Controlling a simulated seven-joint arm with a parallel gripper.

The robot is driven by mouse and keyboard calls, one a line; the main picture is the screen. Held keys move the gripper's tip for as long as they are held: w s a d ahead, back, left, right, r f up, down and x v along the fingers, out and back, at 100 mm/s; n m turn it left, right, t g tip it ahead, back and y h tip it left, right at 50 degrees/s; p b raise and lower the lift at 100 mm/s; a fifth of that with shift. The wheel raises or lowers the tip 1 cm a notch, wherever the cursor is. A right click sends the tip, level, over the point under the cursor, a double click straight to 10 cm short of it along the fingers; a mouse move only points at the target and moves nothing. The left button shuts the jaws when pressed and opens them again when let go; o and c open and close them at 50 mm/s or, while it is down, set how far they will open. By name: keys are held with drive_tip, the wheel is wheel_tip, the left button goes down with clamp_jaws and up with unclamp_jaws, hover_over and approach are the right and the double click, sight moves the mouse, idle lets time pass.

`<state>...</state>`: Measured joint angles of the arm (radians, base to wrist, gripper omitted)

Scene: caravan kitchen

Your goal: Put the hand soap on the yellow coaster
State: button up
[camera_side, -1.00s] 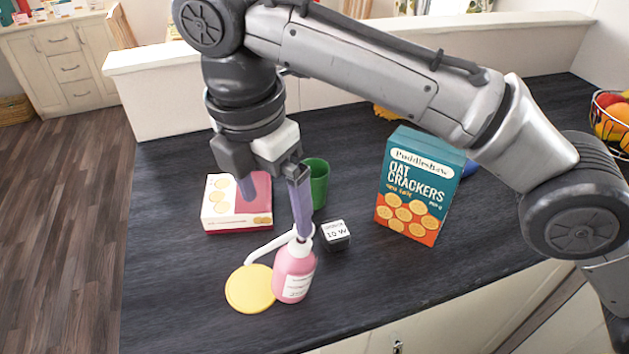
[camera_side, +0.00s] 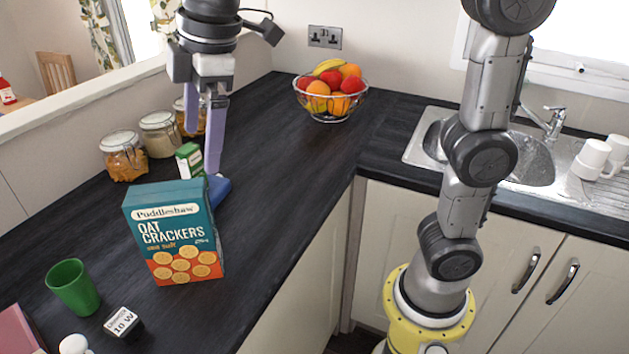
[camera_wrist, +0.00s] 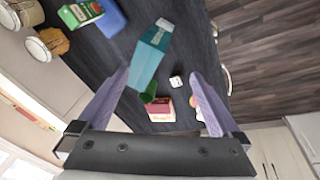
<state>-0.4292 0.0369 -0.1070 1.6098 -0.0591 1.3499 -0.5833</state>
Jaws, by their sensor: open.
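The hand soap shows only as its white pump top (camera_side: 75,345) at the bottom left of the side view; its body is cut off. In the wrist view a small pinkish-white patch (camera_wrist: 196,101) beside the right finger may be the soap, partly hidden. The yellow coaster is outside the side view, and I cannot make it out in the wrist view. My gripper (camera_side: 202,152) is open and empty, fingers pointing down, above the counter behind the cracker box, well away from the soap. Its spread fingers also show in the wrist view (camera_wrist: 159,74).
The oat crackers box (camera_side: 175,235) stands between my gripper and the soap. Jars (camera_side: 158,135) and a fruit bowl (camera_side: 331,97) stand further back.

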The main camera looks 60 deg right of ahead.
drive_tip(key=s+d+f+m+t, duration=0.1)
drive_tip(key=s+d+f+m, duration=0.4)
drive_tip(key=s+d+f, duration=0.1)
drive_tip(key=s+d+f+m+t, duration=0.1)
drive_tip(key=s+d+f+m, duration=0.5)
drive_tip(key=s, duration=0.5)
drive_tip(key=shift+s+d+f+m+t+h, duration=0.2)
drive_tip(key=shift+s+d+m+t+h, duration=0.1)
drive_tip(key=shift+d, duration=0.75)
